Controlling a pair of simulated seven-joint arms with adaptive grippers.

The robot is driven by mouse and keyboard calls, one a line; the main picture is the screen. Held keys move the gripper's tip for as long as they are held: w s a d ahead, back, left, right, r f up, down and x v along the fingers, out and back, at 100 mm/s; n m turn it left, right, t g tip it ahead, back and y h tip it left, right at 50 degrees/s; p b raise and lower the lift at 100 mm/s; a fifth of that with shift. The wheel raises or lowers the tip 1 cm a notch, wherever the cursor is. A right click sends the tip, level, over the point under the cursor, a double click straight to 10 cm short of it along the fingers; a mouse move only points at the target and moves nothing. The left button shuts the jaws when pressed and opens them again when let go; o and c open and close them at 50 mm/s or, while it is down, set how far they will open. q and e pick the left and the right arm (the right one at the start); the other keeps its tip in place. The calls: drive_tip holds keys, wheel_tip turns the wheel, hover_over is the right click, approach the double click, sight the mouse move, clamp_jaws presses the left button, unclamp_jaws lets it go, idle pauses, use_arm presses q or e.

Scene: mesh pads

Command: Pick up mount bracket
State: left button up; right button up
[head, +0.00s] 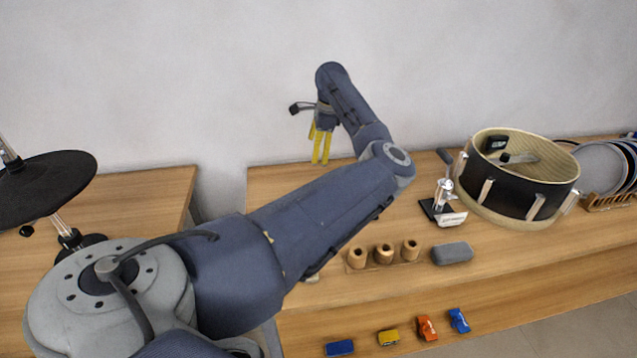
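A chrome upright piece on a black base with a white label (445,203) stands on the right table, left of the drum shell. It may be the mount bracket; I cannot be sure. A small dark piece (495,143) also sits inside the drum shell, too small to identify. My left gripper (321,160) hangs with yellow fingers pointing down near the table's back edge, by the wall. A gap shows between the fingers and nothing is held. It is well to the left of the chrome piece and apart from it. My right gripper is not in view.
The open drum shell (548,194) stands at right, with plates in a wooden rack (612,201) beyond. Wooden cylinders (384,254), a grey block (452,253) and several toy cars (427,328) lie in front. A black cymbal (45,188) stands on the left table.

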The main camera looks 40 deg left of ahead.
use_arm(q)
drive_tip(key=shift+n+t+h, duration=0.4)
drive_tip(key=shift+t+h, duration=0.2)
drive_tip(key=shift+h, duration=0.3)
drive_tip(key=d+f, duration=0.1)
drive_tip(key=f, duration=0.3)
drive_tip(key=w+d+f, duration=0.1)
drive_tip(key=f, duration=0.8)
drive_tip(key=shift+w+d, duration=0.3)
drive_tip(key=shift+d, duration=0.1)
drive_tip(key=shift+d+f, duration=0.2)
drive_tip(key=shift+f, duration=2.55)
drive_tip(key=shift+w, duration=0.1)
drive_tip(key=c, duration=1.3)
